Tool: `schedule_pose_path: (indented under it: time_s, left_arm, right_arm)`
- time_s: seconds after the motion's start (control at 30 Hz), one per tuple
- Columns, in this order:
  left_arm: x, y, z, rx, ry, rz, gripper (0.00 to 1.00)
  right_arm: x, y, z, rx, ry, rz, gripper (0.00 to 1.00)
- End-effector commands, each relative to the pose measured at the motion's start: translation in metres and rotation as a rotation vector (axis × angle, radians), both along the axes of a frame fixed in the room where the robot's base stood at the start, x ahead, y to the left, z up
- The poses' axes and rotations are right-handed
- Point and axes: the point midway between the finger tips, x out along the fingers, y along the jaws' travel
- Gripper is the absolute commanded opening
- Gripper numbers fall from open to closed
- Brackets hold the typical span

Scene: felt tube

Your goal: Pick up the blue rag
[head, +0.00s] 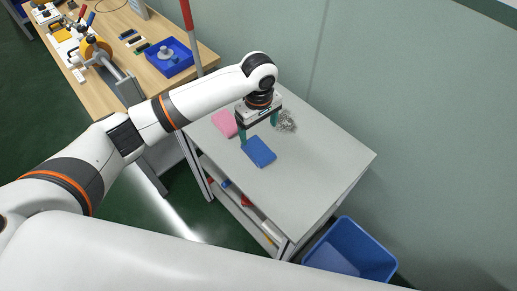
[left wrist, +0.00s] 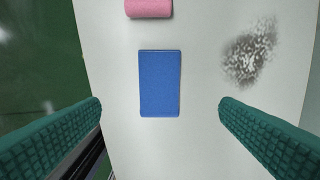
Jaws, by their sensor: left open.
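The blue rag (head: 259,152) is a flat, folded rectangle lying on the light grey table (head: 320,165). In the left wrist view the rag (left wrist: 160,84) lies beyond my fingertips, between the lines of the two fingers, with its long side running up the picture. My left gripper (head: 258,135) has green fingers spread wide. It is above the table close to the rag, with nothing between its fingers. In the left wrist view both fingers (left wrist: 160,103) show at the lower sides. My right gripper is not in view.
A pink rag (head: 225,122) lies left of the blue one. A grey speckled patch (head: 287,121) is to the right, near the wall. A blue bin (head: 350,252) stands below the table's near end. A wooden workbench (head: 120,45) with tools is at upper left. The table's near right is clear.

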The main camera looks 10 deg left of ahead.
Motion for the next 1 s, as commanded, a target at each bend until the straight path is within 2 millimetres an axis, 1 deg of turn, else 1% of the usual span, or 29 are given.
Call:
schedule_pose_path:
  time_s: [0.03, 0.1, 0.2, 0.43, 0.57, 0.63, 0.7, 0.8, 1.0]
  left_arm:
    - [-0.001, 0.001, -0.009, 0.002, 0.004, 0.001, 0.85]
    - [-0.001, 0.001, -0.021, 0.003, 0.003, 0.001, 0.85]
    - [0.000, 0.000, -0.035, 0.001, 0.001, 0.000, 0.85]
    - [0.000, 0.000, -0.052, 0.001, 0.001, -0.002, 0.85]
    - [-0.001, 0.001, -0.071, 0.001, 0.002, -0.002, 0.85]
    - [-0.001, 0.001, -0.083, 0.001, 0.002, -0.001, 0.85]
    - [-0.001, 0.001, -0.090, 0.000, 0.000, -0.001, 0.85]
    - [-0.001, 0.000, -0.096, -0.001, -0.002, -0.003, 0.85]
    - [0.000, 0.000, -0.097, -0.002, -0.002, -0.003, 0.85]
  right_arm:
    - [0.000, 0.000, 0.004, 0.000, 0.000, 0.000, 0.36]
    - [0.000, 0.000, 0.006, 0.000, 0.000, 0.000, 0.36]
    - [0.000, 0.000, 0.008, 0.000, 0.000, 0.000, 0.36]
    - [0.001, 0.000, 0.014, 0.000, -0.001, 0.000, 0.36]
    - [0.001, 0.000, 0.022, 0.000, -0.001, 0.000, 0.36]
    - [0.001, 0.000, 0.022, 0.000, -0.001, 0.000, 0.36]
    - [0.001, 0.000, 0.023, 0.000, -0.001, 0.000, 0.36]
    - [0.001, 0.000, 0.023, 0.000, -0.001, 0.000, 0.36]
    - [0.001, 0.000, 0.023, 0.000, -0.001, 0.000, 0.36]
